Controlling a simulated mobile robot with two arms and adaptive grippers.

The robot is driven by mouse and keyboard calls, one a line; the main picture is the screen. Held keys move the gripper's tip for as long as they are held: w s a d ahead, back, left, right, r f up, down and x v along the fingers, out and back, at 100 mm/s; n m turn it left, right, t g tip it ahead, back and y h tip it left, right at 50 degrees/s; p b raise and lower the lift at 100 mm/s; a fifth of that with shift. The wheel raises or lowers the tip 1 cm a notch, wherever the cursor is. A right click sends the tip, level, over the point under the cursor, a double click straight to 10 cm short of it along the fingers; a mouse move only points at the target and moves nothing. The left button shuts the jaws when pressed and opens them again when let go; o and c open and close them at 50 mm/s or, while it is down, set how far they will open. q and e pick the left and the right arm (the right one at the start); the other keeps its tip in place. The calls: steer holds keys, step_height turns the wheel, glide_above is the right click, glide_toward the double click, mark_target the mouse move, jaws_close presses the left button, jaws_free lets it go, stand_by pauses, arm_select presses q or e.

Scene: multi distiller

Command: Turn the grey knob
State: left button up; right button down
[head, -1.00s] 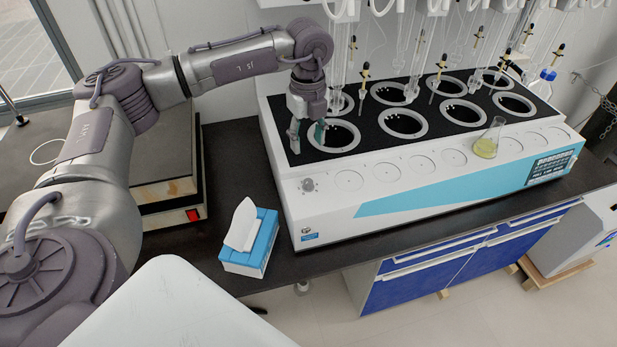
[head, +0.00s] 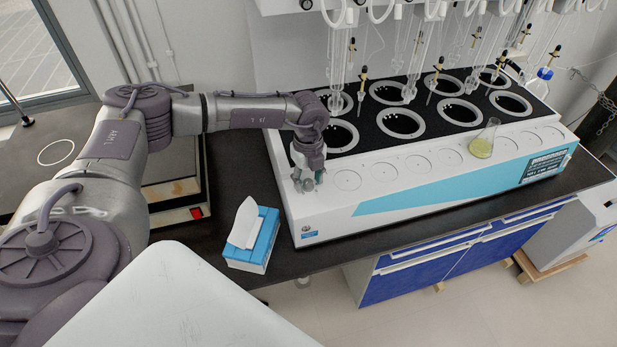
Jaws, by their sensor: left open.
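The white multi distiller (head: 335,208) stands on the dark bench, with a black top and a pale blue stripe along its front. Its small grey knob (head: 307,186) is at the left end of the sloped front panel and is partly hidden by my left gripper. My left gripper (head: 308,177) points down over the knob, open, with its fingers at or just above either side of it. I cannot tell whether they touch it. My right gripper is not in view.
A blue tissue box (head: 262,247) stands on the bench just left of the distiller. A flask with yellow liquid (head: 483,143) stands on the distiller's front ledge. Glassware hangs behind. A flat hotplate-like device (head: 172,190) is at the left.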

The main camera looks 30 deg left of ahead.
arm_select(q)
jaws_close()
stand_by(0.3)
